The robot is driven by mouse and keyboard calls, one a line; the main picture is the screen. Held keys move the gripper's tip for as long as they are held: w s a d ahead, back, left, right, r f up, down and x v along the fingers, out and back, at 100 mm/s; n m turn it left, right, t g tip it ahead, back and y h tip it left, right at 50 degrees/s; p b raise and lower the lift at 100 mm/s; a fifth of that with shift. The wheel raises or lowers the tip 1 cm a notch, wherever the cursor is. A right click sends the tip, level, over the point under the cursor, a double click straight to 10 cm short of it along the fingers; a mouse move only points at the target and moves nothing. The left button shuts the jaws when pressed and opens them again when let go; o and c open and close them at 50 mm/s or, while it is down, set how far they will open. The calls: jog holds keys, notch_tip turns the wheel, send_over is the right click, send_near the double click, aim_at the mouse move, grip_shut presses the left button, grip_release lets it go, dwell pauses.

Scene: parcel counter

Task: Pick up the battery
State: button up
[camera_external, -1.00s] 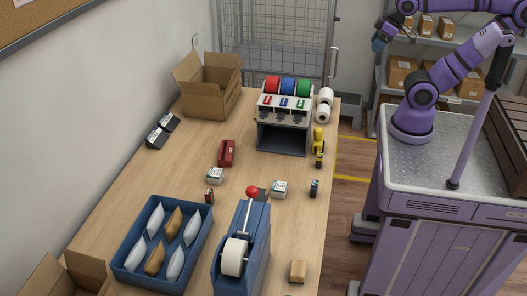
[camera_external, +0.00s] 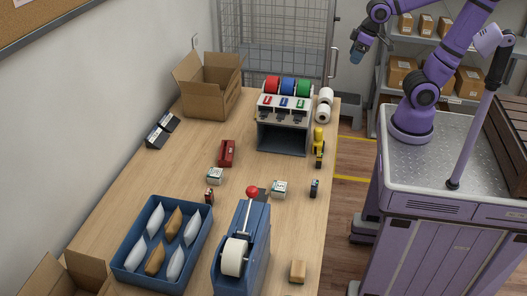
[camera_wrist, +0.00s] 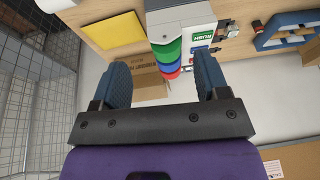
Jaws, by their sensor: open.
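My gripper (camera_external: 357,56) is raised in the air at the upper right, beyond the counter's right edge. In the wrist view its two blue fingers (camera_wrist: 163,76) are spread apart with nothing between them. No battery is clearly recognisable at this size. Small candidates on the counter are a dark upright item (camera_external: 314,188) near the right edge and a red and dark item (camera_external: 209,196) beside the blue tray. Two small pale boxes with labels, the left one (camera_external: 215,176) and the right one (camera_external: 279,189), lie nearby. My gripper is far from all of these.
The wooden counter (camera_external: 185,166) holds a blue tray (camera_external: 119,268) of packets, a tape dispenser (camera_external: 258,262), a red stapler-like item (camera_external: 227,153), a roll rack (camera_external: 283,141), a yellow tool (camera_external: 319,147) and an open carton (camera_external: 207,99). A wire cage (camera_external: 278,38) stands behind.

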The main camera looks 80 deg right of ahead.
jog(key=w+a+f+g, duration=0.1)
jog(key=w+a+f, duration=0.4)
jog(key=g, duration=0.3)
send_over(320, 154)
jog(key=shift+h, duration=0.4)
jog(key=f, duration=2)
jog(key=shift+s+a, duration=0.15)
jog(key=shift+s, duration=0.2)
notch_tip(320, 154, down, 6)
jog(key=shift+a+r, duration=0.1)
jog(key=shift+w+d+f, duration=0.1)
jog(key=shift+w+f, duration=0.1)
jog(key=shift+f, duration=0.8)
jog(key=shift+w+d+f, duration=0.1)
jog(key=shift+w+f, duration=0.1)
jog(key=shift+f, duration=1.55)
jog(key=c, duration=1.1)
jog(key=shift+o, duration=0.2)
